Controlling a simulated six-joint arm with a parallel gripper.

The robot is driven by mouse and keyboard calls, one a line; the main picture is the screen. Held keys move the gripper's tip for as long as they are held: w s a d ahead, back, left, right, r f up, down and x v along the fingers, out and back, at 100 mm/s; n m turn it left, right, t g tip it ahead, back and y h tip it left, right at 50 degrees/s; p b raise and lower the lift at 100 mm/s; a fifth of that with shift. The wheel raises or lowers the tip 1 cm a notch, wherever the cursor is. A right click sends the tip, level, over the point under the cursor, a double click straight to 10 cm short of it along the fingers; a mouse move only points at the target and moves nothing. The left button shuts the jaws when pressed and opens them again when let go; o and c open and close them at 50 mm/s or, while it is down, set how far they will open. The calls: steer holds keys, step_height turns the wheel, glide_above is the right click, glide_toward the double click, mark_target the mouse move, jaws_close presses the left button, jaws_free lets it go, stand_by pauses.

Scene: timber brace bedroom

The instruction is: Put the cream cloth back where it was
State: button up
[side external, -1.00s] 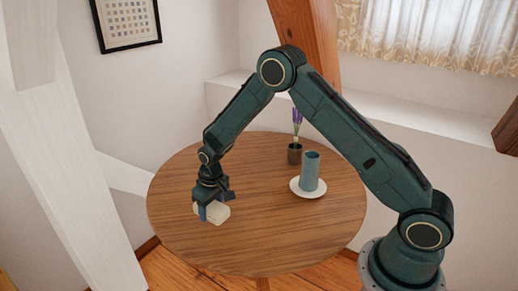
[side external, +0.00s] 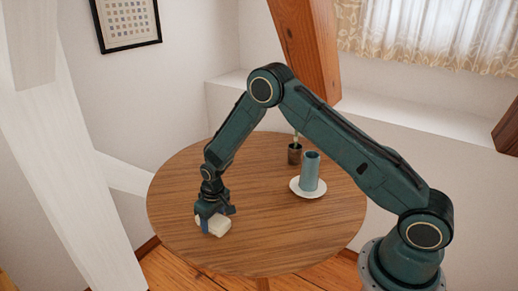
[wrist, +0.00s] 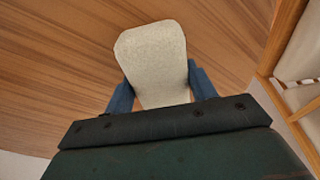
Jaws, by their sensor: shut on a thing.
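The cream cloth (side external: 217,226) is a small folded block at the left front of the round wooden table. In the wrist view the cloth (wrist: 157,60) extends out from between two blue fingers. My gripper (side external: 212,222) points down with its fingers on either side of the cloth and is shut on it. It also shows in the wrist view (wrist: 160,88). The cloth is at or very near the tabletop; I cannot tell whether it touches. Part of the cloth is hidden by my gripper.
A blue cylinder (side external: 310,171) stands on a white plate (side external: 296,189) at the table's right. A small brown pot (side external: 294,154) with a plant stands behind it, partly covered by my arm. The middle and front of the wooden table (side external: 270,235) are clear.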

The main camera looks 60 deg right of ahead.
mark_target(216, 219)
steer(key=o, duration=1)
steer(key=shift+f, duration=0.15)
steer(key=shift+o, duration=0.2)
step_height(216, 219, up, 12)
steer(key=s, duration=0.1)
steer(key=shift+s, duration=0.25)
steer(key=shift+r, duration=0.2)
